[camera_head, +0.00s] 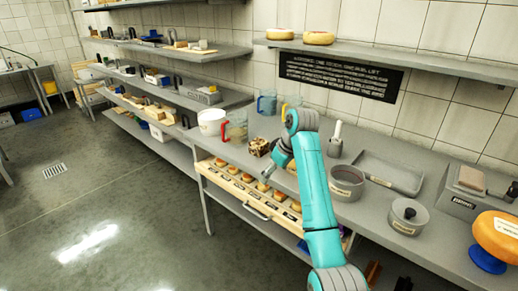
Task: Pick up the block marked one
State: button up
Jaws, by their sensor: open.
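My teal arm reaches over the counter, and my gripper (267,173) is at its far end, above the open drawer (258,208) at the counter's front. The gripper is small and dark in the picture; it looks empty and is open. Several small tan and orange blocks (247,177) lie in rows in the drawer, below and around the gripper. Their markings are too small to read, so I cannot tell which is marked one. My arm hides part of the drawer's right side. A brown and cream patterned block (258,147) stands on the counter behind the gripper.
Clear jugs with red (236,126) and yellow (290,105) handles and a white tub (211,122) stand behind. Floor at left is clear.

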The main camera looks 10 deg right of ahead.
aim_at(258, 147)
jog(key=i+l, duration=0.15)
jog(key=i, duration=0.35)
jog(key=i+l, duration=0.1)
jog(key=i, duration=0.4)
